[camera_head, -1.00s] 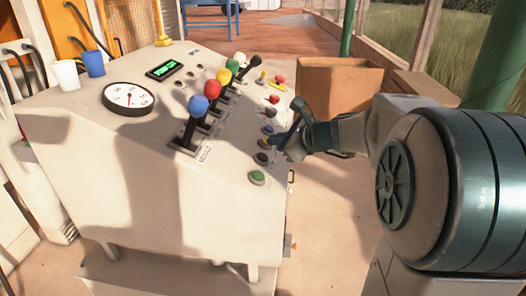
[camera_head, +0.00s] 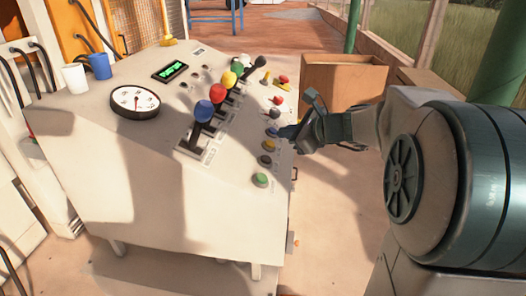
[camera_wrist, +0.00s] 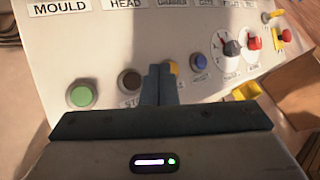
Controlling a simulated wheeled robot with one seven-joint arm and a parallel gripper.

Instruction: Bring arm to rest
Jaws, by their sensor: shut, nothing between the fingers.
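My gripper (camera_head: 287,132) is at the right edge of the control panel (camera_head: 150,160), close to its row of buttons. In the wrist view my gripper (camera_wrist: 161,70) shows its two fingers together with nothing between them. The fingertips lie in front of the panel between a dark brown button (camera_wrist: 130,80) and a yellow button (camera_wrist: 171,68), hiding part of the yellow one. I cannot tell whether they touch the panel. The arm reaches in from the right of the head view.
Levers with blue (camera_head: 204,110), red (camera_head: 217,93) and other knobs stand up left of my gripper. A green button (camera_head: 261,180) is nearest the front. A cardboard box (camera_head: 342,82) stands behind. Two cups (camera_head: 99,66) and a gauge (camera_head: 135,101) are at the left.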

